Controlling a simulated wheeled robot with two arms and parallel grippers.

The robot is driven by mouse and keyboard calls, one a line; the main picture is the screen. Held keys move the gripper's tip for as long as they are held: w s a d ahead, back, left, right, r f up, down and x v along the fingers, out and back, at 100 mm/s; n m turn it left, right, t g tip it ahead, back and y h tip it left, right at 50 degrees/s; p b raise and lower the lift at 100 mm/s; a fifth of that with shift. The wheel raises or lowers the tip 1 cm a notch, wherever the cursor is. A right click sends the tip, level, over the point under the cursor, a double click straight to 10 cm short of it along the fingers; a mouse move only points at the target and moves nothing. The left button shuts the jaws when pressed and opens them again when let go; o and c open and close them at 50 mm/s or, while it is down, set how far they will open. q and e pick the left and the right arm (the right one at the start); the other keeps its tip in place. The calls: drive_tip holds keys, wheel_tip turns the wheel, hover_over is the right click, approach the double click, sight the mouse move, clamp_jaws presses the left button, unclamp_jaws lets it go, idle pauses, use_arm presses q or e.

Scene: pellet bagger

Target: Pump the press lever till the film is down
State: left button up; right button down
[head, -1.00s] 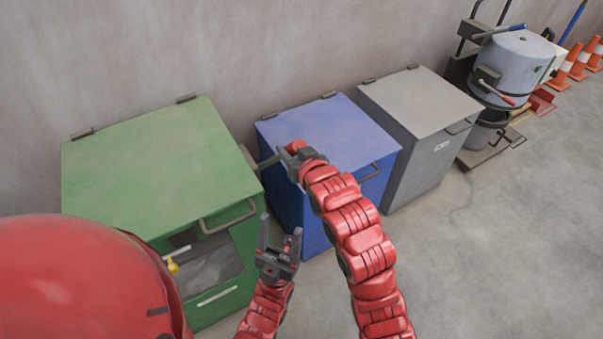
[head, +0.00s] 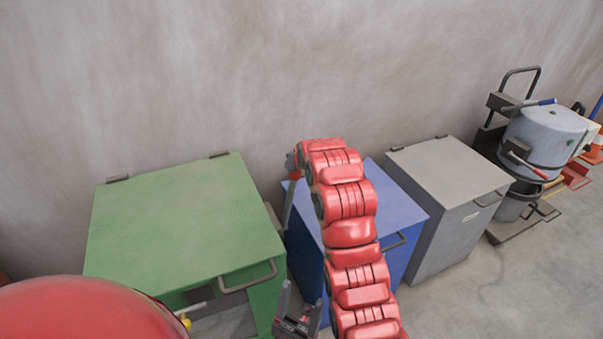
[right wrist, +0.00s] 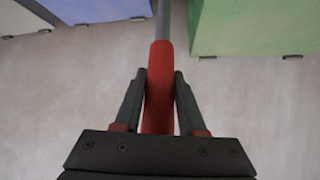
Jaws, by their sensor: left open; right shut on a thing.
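The press lever is a grey bar (head: 289,208) with a red grip (right wrist: 160,85), in the gap between the green box (head: 185,220) and the blue box (head: 375,195). It stands steeply up. My right gripper (right wrist: 160,80) is shut on the red grip, one finger on each side; in the head view my own arm partly hides it. My left gripper (head: 301,298) is open and empty, low in front of the boxes. A pale grey surface (head: 228,324) shows in the green box's front opening; I cannot tell if it is the film.
A grey box (head: 445,175) stands right of the blue one. Beyond it is a grey drum (head: 545,135) on a stand. The wall is close behind the boxes. Open floor (head: 520,285) lies at the front right.

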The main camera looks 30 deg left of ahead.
drive_tip(key=shift+w+a+r, duration=0.2)
drive_tip(key=shift+w+a, duration=0.1)
drive_tip(key=shift+a, duration=0.1)
drive_tip(key=c, duration=0.5)
unclamp_jaws()
drive_tip(key=p+v, duration=1)
drive_tip(key=v, duration=0.7)
drive_tip(key=shift+r+p, duration=0.25)
drive_tip(key=shift+p, duration=0.05)
